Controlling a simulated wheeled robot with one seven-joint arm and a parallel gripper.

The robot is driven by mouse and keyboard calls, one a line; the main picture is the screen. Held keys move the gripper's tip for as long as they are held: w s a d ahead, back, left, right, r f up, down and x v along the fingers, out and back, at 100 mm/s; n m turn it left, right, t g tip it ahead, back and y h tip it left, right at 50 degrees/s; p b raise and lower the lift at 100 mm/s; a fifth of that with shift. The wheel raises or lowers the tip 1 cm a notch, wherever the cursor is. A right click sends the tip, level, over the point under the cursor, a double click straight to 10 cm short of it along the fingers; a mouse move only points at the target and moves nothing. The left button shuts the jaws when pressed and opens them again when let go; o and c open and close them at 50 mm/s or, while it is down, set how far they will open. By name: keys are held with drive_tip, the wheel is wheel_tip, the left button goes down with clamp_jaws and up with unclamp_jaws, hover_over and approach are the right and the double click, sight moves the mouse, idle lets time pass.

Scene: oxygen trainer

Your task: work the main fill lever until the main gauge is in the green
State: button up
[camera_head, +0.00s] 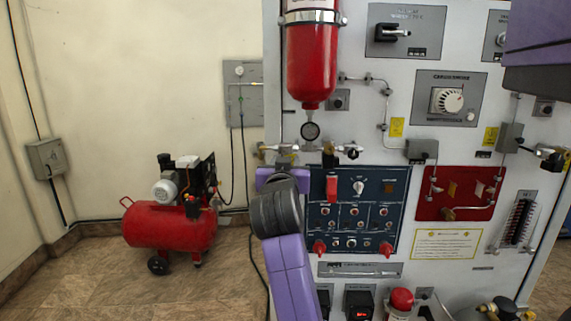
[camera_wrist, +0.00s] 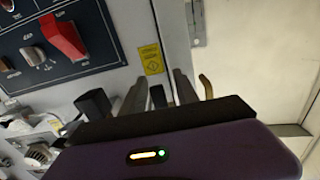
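The round gauge (camera_head: 310,131) hangs below the red cylinder in the head view; its needle and any green band are too small to read. A black lever handle (camera_head: 329,155) stands at its lower right and shows as a black block (camera_wrist: 93,103) in the wrist view. Which handle is the main fill lever is not clear. My gripper (camera_wrist: 158,92) has its two dark fingers apart, with a small dark piece (camera_wrist: 158,97) seen between them; contact cannot be told. In the head view my wrist hides the fingers, below and left of the gauge.
A red cylinder (camera_head: 312,60) hangs above. A blue panel (camera_head: 385,182) with a red switch cover (camera_head: 332,188) is close on the right. A brass hook-shaped part (camera_wrist: 206,87) is beside the fingers. A red compressor (camera_head: 170,225) stands at left; the floor before it is clear.

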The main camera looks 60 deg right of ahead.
drive_tip(key=b+v, duration=0.1)
drive_tip(key=v, duration=0.6)
drive_tip(key=shift+a, duration=0.3)
idle(0.7)
